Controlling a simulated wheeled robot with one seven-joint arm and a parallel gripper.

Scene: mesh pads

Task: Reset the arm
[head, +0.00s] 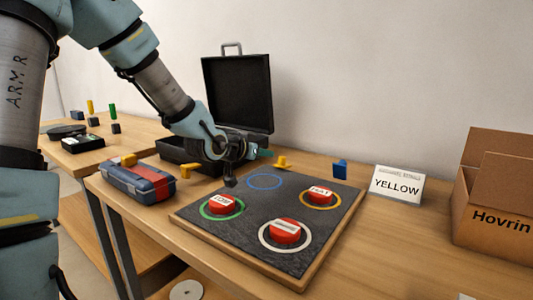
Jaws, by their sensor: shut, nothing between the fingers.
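My arm reaches in from the left, and my gripper (231,182) is shut and empty, pointing down just above the far left part of the dark mesh board (245,232). The board has a wooden edge and several coloured rings. Red pucks with white labels sit in the green ring (221,206), the white ring (285,233) and the orange-yellow ring (320,196). The blue ring (266,182) is empty, just right of my gripper. A standing card (397,185) reads "YELLOW".
An open black case (238,95) stands behind my gripper, partly hidden by the arm. A blue and red toolbox (138,183) lies left of the board. Small yellow (282,163) and blue (340,169) pieces stand behind it. A cardboard box (495,200) is at far right.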

